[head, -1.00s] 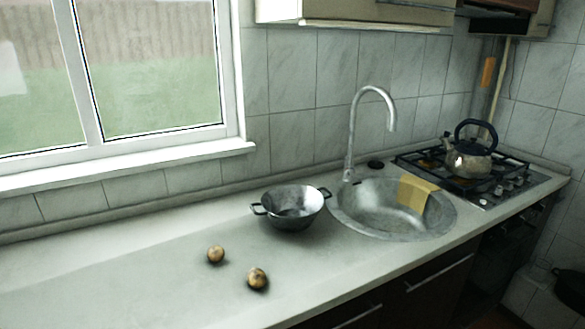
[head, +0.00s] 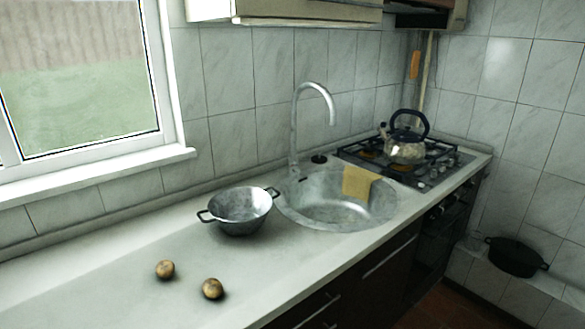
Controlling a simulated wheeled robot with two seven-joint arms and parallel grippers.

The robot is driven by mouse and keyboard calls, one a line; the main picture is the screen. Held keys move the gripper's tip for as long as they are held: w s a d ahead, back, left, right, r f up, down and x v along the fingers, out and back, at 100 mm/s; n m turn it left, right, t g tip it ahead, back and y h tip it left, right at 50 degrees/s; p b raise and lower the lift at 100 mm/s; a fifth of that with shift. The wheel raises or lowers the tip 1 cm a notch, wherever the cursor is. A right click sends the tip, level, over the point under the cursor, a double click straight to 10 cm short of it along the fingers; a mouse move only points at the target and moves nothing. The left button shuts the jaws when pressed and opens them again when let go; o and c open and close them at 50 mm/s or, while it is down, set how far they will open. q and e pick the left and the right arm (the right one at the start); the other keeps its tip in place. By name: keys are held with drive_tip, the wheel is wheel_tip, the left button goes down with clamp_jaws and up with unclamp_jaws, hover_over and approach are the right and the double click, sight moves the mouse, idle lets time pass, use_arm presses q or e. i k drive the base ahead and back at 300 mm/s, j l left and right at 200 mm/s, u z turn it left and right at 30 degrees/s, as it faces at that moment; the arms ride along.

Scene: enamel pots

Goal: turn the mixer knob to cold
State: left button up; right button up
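A tall curved metal faucet (head: 297,125) rises behind the round steel sink (head: 285,212). A small dark round knob (head: 319,158) sits on the counter just right of the faucet base; its setting is too small to tell. A yellow cloth (head: 358,184) hangs over the back right of the sink rim. Neither of my grippers is in the head view.
A metal colander with two handles (head: 240,211) stands left of the sink. Two round brown potato-like items (head: 165,269) lie on the counter (head: 90,285). A kettle (head: 405,146) stands on the gas stove (head: 440,165). A black pot (head: 516,257) sits low at right.

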sight(294, 170)
drive_tip(key=i+l+u, duration=0.1)
drive_tip(key=u, duration=0.3)
drive_tip(key=i+l+u, duration=0.1)
drive_tip(key=u, duration=0.25)
drive_tip(key=l+u, duration=0.4)
drive_tip(key=i+l+u, duration=0.1)
drive_tip(key=u, duration=0.25)
